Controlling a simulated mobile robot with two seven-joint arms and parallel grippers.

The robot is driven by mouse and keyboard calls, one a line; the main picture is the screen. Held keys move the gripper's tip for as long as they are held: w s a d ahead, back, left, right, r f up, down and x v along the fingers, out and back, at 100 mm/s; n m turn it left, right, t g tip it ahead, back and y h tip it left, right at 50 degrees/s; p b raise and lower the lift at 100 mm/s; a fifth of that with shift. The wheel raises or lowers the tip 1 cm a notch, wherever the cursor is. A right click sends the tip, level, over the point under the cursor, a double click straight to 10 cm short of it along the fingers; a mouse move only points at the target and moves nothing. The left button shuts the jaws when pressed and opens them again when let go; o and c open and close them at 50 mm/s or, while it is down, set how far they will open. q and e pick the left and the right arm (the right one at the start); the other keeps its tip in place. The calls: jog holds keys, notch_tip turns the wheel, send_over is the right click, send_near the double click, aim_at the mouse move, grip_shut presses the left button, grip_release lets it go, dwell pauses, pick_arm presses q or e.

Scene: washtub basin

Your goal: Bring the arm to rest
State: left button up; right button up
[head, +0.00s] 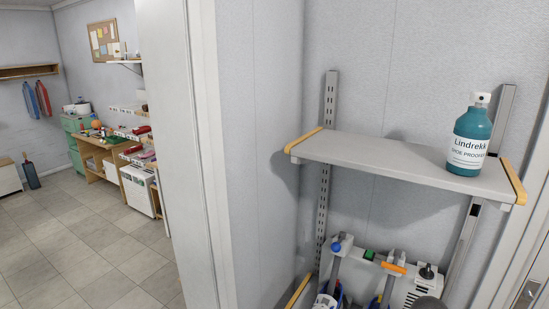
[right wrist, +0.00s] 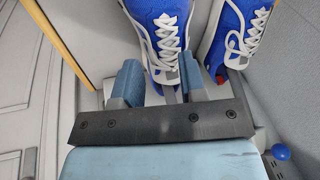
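My right gripper (right wrist: 160,76) shows in the right wrist view with its two blue fingers apart. A blue shoe with white laces (right wrist: 160,35) is right at the fingertips. I cannot tell whether the shoe lies between the fingers or just beyond them, and no grip on it is visible. A second blue shoe (right wrist: 236,36) is to the right of the fingers. Neither gripper shows clearly in the head view, and my left gripper is out of view.
A grey wall shelf (head: 390,160) with wooden ends carries a teal spray bottle (head: 469,138). A wall edge stands left of the shelf. Open tiled floor (head: 85,245) lies further left, before a wooden workbench (head: 95,150).

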jog(key=s+a+f+n+t+y, duration=0.1)
jog(key=s+a+f+n+t, duration=0.4)
jog(key=s+f, duration=0.55)
jog(key=s+a+n+t, duration=0.1)
jog(key=s+a+t, duration=0.1)
jog(key=s, duration=1)
jog(key=shift+s+a+f+t, duration=0.2)
jog(key=shift+s+a+t, duration=0.15)
jog(key=shift+a, duration=0.25)
